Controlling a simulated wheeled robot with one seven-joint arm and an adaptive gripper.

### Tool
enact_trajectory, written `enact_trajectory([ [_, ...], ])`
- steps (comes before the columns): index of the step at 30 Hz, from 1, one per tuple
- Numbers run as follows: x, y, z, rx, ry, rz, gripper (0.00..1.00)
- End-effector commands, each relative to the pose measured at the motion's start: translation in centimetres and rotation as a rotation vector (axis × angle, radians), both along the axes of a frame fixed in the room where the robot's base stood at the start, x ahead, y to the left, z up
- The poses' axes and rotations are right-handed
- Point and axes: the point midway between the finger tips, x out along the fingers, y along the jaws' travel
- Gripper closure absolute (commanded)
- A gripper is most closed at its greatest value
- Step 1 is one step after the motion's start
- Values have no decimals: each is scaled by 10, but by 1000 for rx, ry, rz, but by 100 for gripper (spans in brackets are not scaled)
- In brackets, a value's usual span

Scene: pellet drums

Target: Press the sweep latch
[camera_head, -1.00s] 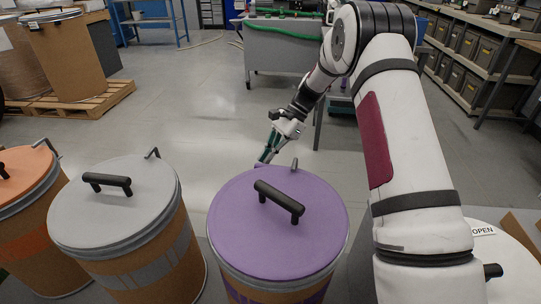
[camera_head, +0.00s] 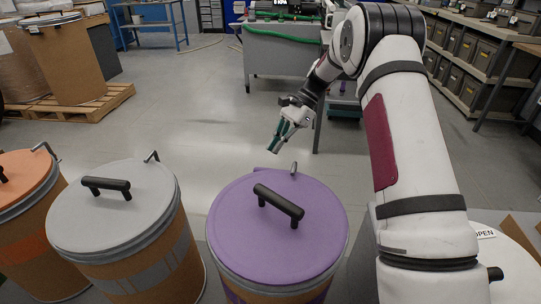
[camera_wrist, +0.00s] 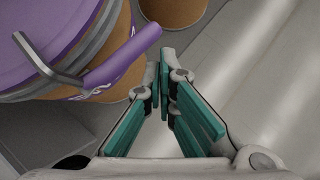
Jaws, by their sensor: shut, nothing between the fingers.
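The purple drum (camera_head: 275,225) stands at the front centre, its purple lid carrying a black bar handle (camera_head: 279,201). A purple paddle (camera_wrist: 122,58) juts from its rim in the wrist view and looks like the sweep latch. Only a small part of the paddle (camera_head: 262,172) shows behind the lid in the head view. A bent grey metal lever (camera_wrist: 45,62) is beside it, at the lid's far edge (camera_head: 294,168). My gripper (camera_head: 275,148) is shut and empty beyond the drum's far side. In the wrist view, its fingertips (camera_wrist: 163,72) appear right of the paddle, with a gap between.
A grey-lidded drum (camera_head: 125,215) and an orange-lidded drum (camera_head: 25,185) stand to the left. A white lid with an "OPEN" label (camera_head: 485,234) is at the right, partly behind my arm. The floor beyond the drums is clear up to a grey bench (camera_head: 285,55).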

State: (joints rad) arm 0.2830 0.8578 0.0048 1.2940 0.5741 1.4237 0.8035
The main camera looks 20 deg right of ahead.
Motion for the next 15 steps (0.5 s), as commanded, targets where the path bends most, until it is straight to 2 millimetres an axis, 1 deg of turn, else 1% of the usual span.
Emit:
enact_trajectory([
  [1,2,-5,5,-2,-2,-1,100],
  [6,4,-14,17,-1,0,0,100],
  [15,5,-17,21,0,1,1,100],
])
